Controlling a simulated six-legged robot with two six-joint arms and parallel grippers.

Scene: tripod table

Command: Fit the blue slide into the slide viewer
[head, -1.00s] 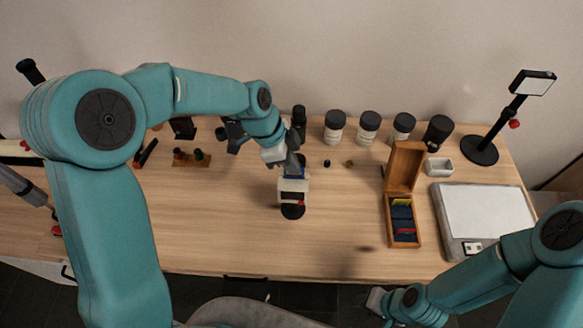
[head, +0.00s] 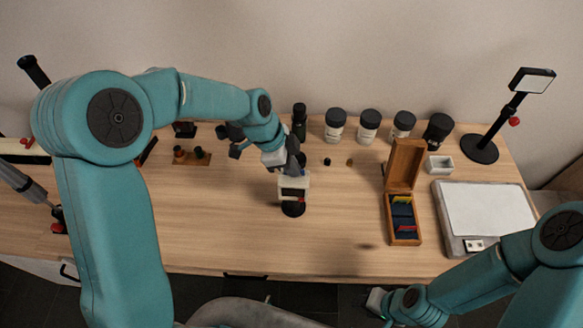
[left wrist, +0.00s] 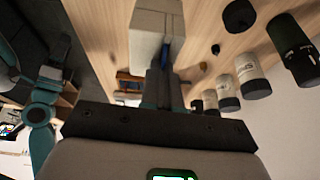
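The slide viewer (head: 294,184), white with a black base, stands near the middle of the table. Its pale body also shows at the top of the left wrist view (left wrist: 155,42). My left gripper (head: 292,168) points down right at the viewer's top. In the left wrist view its fingers (left wrist: 162,78) are close together, with a thin sliver of the blue slide (left wrist: 166,55) at their tips, against the viewer. The fingers hide most of the slide, so its depth in the viewer cannot be judged. My right gripper (head: 377,301) is low at the front edge, its fingers unclear.
A wooden slide box (head: 404,215) with its lid up stands right of the viewer, holding several slides. Farther right are a light panel (head: 487,212) and a mirror stand (head: 480,149). Several black-capped jars (head: 368,127) line the back. The table between viewer and box is clear.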

